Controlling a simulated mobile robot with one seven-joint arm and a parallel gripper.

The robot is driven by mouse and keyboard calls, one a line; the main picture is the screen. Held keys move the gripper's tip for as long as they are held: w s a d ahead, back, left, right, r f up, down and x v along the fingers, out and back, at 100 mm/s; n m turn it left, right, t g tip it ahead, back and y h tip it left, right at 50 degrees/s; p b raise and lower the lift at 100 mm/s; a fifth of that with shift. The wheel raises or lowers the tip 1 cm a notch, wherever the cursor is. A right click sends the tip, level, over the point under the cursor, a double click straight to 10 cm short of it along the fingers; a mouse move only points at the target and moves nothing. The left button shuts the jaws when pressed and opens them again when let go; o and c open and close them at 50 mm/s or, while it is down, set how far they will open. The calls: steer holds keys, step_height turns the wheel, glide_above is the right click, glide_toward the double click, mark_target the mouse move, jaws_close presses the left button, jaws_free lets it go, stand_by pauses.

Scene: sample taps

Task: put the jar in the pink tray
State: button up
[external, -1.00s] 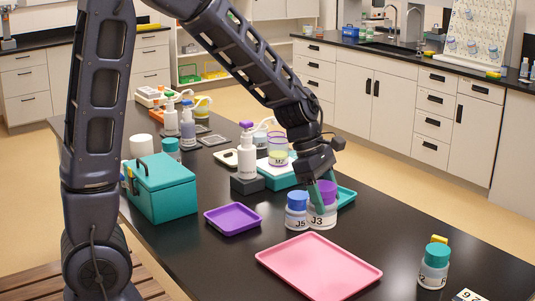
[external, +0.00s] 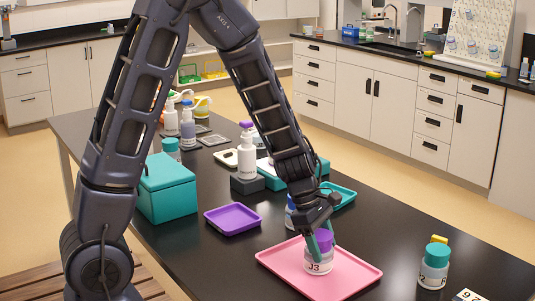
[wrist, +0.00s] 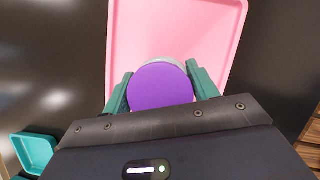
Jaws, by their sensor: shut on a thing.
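The jar (external: 319,262) is white with a purple lid and a J3 label. It is upright over the pink tray (external: 346,283), in the tray's left-middle part; I cannot tell whether its base touches the tray floor. My gripper (external: 320,243) is shut on the jar near its lid. In the wrist view the purple lid of the jar (wrist: 160,88) sits between the two green fingers of my gripper (wrist: 160,92), with the pink tray (wrist: 180,30) beyond and beneath it.
A blue-lidded jar (external: 290,212) stands behind my gripper, partly hidden. A teal-lidded jar (external: 434,266) stands right of the pink tray. A purple tray (external: 233,218), a teal box (external: 166,190) and a teal tray (external: 342,196) lie farther back. Bare black bench surrounds the pink tray.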

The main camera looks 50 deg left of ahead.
steer(key=shift+f, duration=0.1)
steer(key=o, duration=1.1)
steer(key=shift+c, duration=0.2)
steer(key=v, duration=1.2)
steer(key=s+a+r+m+t+y, duration=0.1)
steer(key=s+a+r+m+y, duration=0.1)
steer(key=s+r+m, duration=0.6)
steer(key=s+a+r+m+t+y, duration=0.1)
steer(key=s+a+r+m+y, duration=0.1)
steer(key=s+r+m, duration=0.7)
steer(key=shift+s+a+r+m+t, duration=0.25)
steer(key=shift+s+m+t, duration=0.15)
steer(key=shift+s+m, duration=3.05)
steer(key=shift+s+n, duration=0.6)
steer(key=shift+n, duration=0.05)
